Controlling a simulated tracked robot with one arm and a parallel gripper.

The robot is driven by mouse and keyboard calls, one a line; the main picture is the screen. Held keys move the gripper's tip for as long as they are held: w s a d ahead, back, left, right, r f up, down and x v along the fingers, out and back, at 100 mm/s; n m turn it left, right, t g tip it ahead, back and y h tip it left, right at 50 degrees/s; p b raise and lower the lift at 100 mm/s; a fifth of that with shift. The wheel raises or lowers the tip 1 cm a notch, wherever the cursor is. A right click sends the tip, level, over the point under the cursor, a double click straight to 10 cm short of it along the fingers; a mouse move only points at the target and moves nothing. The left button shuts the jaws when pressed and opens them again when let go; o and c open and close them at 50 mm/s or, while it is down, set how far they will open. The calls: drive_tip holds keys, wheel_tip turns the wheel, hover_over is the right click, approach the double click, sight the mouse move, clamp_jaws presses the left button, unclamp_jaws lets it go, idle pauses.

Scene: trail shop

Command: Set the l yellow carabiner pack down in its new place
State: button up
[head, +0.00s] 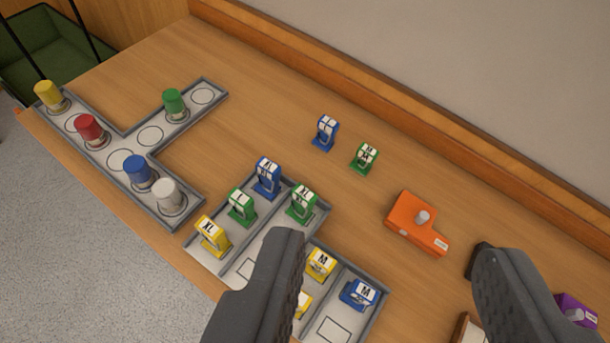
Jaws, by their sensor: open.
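My gripper (388,248) is open and empty, its two dark fingers wide apart above the table. A yellow pack (304,303) stands in the grey tray (376,312), mostly hidden behind my left finger. Its label cannot be read, so I cannot tell whether it is the L yellow carabiner pack. Two other yellow packs stand in the tray: one marked XL (212,237) at the left end and one marked M (320,263) right of my left finger. Outlined empty spots show near the tray's front, partly covered by my left finger.
Green (241,207) and blue (267,178) packs share the tray. A loose blue pack (325,133) and green pack (365,158) stand behind it. An orange object (417,223) lies right. A grey holder (179,213) with several coloured cylinders is left.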

drive_tip(key=s+r+m+t, duration=0.3)
drive_tip(key=s+r, duration=0.3)
drive_tip(key=r, duration=0.2)
drive_tip(key=shift+d+r, duration=0.2)
